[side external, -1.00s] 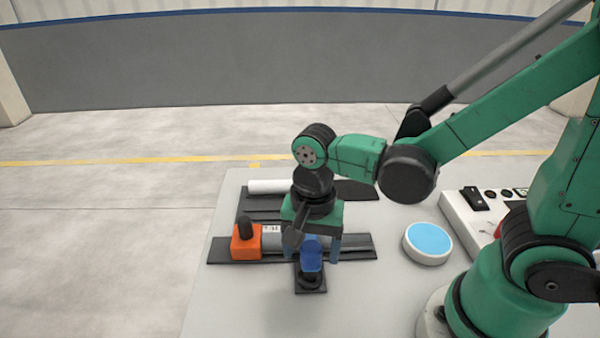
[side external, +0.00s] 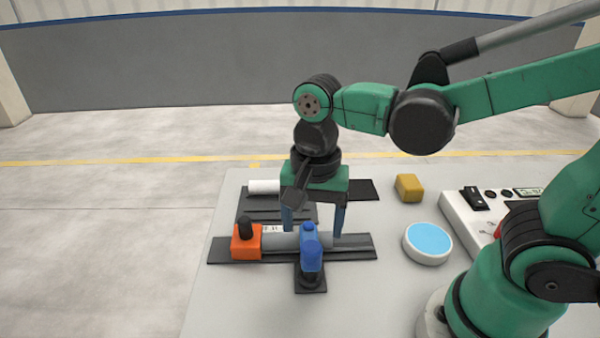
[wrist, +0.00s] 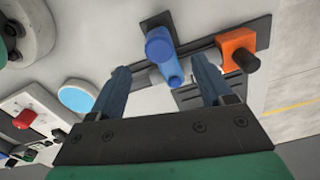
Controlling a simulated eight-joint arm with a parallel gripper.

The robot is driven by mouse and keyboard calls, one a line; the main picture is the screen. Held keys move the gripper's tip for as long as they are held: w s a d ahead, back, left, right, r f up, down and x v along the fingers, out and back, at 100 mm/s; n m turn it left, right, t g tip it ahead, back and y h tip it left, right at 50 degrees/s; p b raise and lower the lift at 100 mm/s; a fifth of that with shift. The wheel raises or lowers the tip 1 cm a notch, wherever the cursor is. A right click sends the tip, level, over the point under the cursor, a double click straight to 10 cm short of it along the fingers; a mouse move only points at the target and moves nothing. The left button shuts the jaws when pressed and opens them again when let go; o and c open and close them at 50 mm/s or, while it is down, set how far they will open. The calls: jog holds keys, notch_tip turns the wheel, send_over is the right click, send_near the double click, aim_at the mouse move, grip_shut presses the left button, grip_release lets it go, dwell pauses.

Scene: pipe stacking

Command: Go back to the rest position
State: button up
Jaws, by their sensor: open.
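My gripper (side external: 314,226) hangs above the pipe assembly in the side external view, its two fingers spread apart with nothing between the tips. In the wrist view the open fingers of my gripper (wrist: 160,78) point toward the assembly. A grey pipe (side external: 283,241) lies along a dark rail (side external: 355,246). An orange block with a black knob (side external: 246,241) is at the pipe's left end. A blue fitting (side external: 311,255) stands at its right part, in front of a finger; it also shows in the wrist view (wrist: 160,48).
A white pipe (side external: 264,187) lies on a dark rack (side external: 262,207) behind. A round blue-topped disc (side external: 428,243), a yellow block (side external: 409,187) and a control panel (side external: 478,222) are to the right. The table's front left (side external: 235,300) is clear.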

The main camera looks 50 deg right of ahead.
jog(key=shift+w+d+r+n+t, duration=0.1)
jog(key=shift+d+n+t, duration=0.2)
jog(key=shift+n, duration=0.1)
jog(key=w+d+r+n+t, duration=0.2)
jog(key=d+n+t, duration=0.3)
jog(key=n, duration=0.5)
jog(key=shift+w+d+r+t, duration=0.2)
jog(key=shift+d+t, duration=0.2)
jog(key=shift+t, duration=0.2)
